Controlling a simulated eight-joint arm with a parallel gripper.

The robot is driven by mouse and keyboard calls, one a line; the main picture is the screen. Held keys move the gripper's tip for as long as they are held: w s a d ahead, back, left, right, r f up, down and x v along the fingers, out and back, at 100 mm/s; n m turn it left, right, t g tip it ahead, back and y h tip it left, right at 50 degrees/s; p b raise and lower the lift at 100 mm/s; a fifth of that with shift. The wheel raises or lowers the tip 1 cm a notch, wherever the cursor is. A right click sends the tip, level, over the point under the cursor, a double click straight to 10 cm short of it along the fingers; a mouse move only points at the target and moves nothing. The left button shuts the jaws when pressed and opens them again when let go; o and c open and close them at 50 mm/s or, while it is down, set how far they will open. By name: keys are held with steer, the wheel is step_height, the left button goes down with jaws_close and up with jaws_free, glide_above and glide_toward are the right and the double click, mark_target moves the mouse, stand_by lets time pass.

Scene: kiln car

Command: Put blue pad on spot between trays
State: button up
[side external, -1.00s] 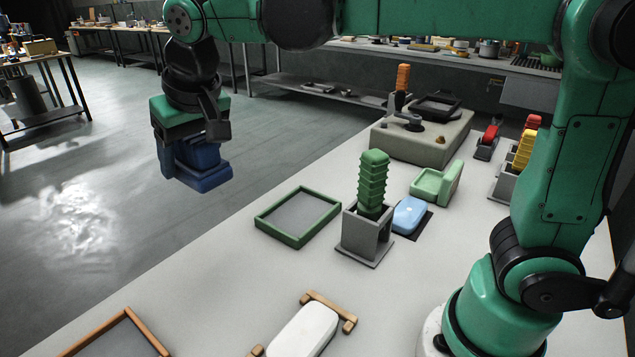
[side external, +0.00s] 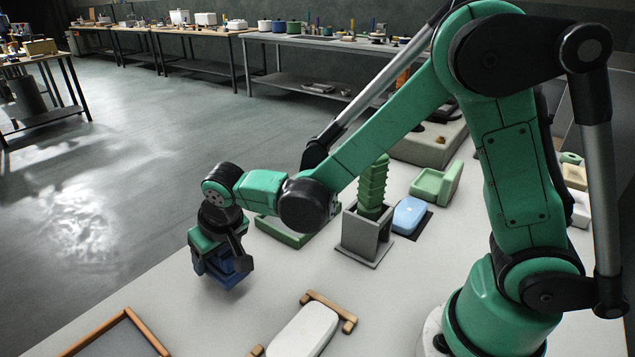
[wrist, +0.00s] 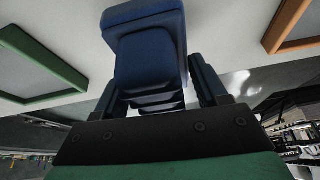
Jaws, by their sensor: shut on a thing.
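My gripper (side external: 222,262) is shut on the dark blue pad (side external: 229,279), low at the table's left edge; I cannot tell whether the pad touches the table. In the wrist view the blue pad (wrist: 150,62) is a stepped block between my fingers (wrist: 158,90). The green-framed tray (side external: 283,233) is behind my gripper, partly hidden by my arm. The orange-brown-framed tray (side external: 143,331) is at the front left, cut off by the picture. The wrist view shows the green tray (wrist: 50,98) left of the pad and the orange tray (wrist: 287,22) right. No marked spot shows between them.
A grey stand (side external: 363,237) holds a green ribbed block (side external: 372,188). Beside it lie a light blue item (side external: 409,214) and a green holder (side external: 437,182). A white block (side external: 303,331) with wooden handles lies in front. The table between the trays looks clear.

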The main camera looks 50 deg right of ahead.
mark_target(221, 270)
steer(key=shift+f, duration=1.8)
steer(key=o, duration=1.3)
steer(key=shift+f, duration=0.1)
steer(key=shift+o, duration=0.2)
steer(key=v, duration=1.2)
steer(key=shift+w, duration=0.1)
steer(key=shift+d, duration=0.1)
steer(key=s+d+r+t, duration=0.2)
steer(key=s+d, duration=0.4)
steer(key=d, duration=0.4)
steer(key=shift+s+n+t, duration=0.3)
steer(key=shift+n, duration=0.1)
